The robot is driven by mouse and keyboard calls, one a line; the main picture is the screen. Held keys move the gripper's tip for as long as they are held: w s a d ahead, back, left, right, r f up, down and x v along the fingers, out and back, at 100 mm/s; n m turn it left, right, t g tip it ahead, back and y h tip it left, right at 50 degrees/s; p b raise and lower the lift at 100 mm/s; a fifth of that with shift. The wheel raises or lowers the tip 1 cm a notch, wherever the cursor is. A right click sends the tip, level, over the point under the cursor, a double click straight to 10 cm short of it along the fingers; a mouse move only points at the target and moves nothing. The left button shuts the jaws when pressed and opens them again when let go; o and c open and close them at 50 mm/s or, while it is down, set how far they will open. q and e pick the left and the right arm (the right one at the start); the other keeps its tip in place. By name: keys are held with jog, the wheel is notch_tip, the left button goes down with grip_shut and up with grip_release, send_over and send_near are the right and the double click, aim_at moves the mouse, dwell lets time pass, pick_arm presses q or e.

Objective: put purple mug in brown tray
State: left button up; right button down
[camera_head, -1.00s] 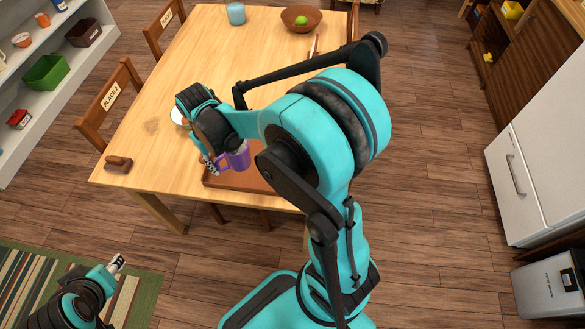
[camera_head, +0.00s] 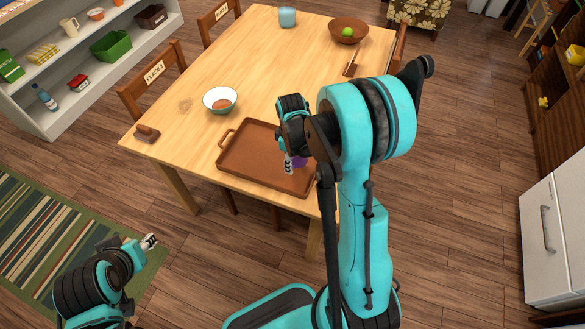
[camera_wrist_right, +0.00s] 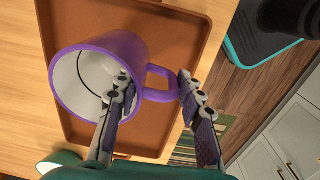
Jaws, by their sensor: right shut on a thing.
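The purple mug (camera_wrist_right: 128,65) has a white inside, and its handle lies between the two fingers of my right gripper (camera_wrist_right: 160,105) in the right wrist view. That gripper is shut on it. In the head view the mug (camera_head: 299,161) is mostly hidden behind my right gripper (camera_head: 288,164). The brown tray (camera_head: 247,165) lies at the table's near right corner, and it also shows behind the mug in the right wrist view (camera_wrist_right: 185,50). The mug is over the tray's right part; I cannot tell whether they touch. My left gripper (camera_head: 149,241) is away from the table at lower left.
A white bowl (camera_head: 220,100) with something brown inside stands left of the tray. A small brown object (camera_head: 147,133) is at the table's left corner. A blue cup (camera_head: 287,17) and a brown bowl (camera_head: 348,30) stand at the back. The table's middle is clear.

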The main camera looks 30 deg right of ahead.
jog(key=shift+w+d+f, duration=0.5)
jog(key=shift+w, duration=0.15)
notch_tip(320, 180, down, 4)
jog(key=shift+f+b, duration=0.1)
jog(key=shift+b, duration=0.9)
jog(key=c, duration=1)
grip_release()
